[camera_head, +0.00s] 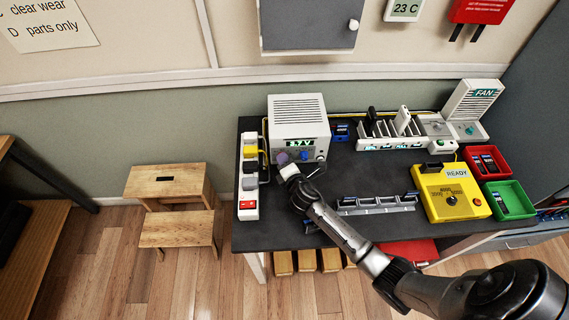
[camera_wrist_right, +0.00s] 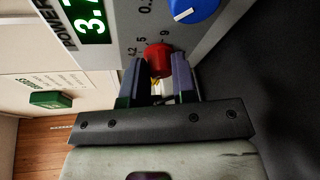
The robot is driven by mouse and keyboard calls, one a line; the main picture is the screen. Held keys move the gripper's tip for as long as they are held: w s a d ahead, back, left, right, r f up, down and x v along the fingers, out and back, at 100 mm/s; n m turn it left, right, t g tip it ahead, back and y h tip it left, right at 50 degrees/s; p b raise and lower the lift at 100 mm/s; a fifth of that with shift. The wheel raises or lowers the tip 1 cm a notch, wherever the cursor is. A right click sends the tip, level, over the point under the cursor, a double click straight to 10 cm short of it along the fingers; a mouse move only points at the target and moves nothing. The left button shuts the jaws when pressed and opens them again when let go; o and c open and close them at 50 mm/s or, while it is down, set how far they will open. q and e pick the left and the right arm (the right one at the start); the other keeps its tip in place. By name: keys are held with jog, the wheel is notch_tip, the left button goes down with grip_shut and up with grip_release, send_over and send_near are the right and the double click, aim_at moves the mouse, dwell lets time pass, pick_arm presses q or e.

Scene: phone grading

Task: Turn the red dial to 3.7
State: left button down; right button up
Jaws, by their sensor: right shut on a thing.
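The power unit (camera_head: 297,108) is a white box with a vented top at the back left of the bench. The red dial (camera_wrist_right: 158,56) is on the unit's front, beside printed numbers. My right gripper (camera_wrist_right: 160,68) is shut on it, one finger on each side. In the head view my right gripper (camera_head: 287,165) reaches the front panel and hides the red dial. My left gripper is out of view.
A blue dial (camera_wrist_right: 192,8) sits close by on the same panel. A white strip with coloured blocks (camera_head: 249,195) stands left of the unit. A phone rack (camera_head: 378,130), yellow tester (camera_head: 447,205) and red and green bins (camera_head: 510,188) occupy the right side.

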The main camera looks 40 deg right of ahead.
jog(key=shift+m, duration=0.3)
dwell(0.4)
jog(key=o, duration=0.9)
jog(key=shift+s+a, duration=0.15)
jog(key=shift+s, duration=0.3)
jog(key=p+v, duration=0.1)
jog(key=v, duration=1)
jog(key=shift+s, duration=0.25)
jog(key=shift+s+a+r, duration=0.15)
jog(key=shift+s+a, duration=0.1)
jog(key=shift+s, duration=0.4)
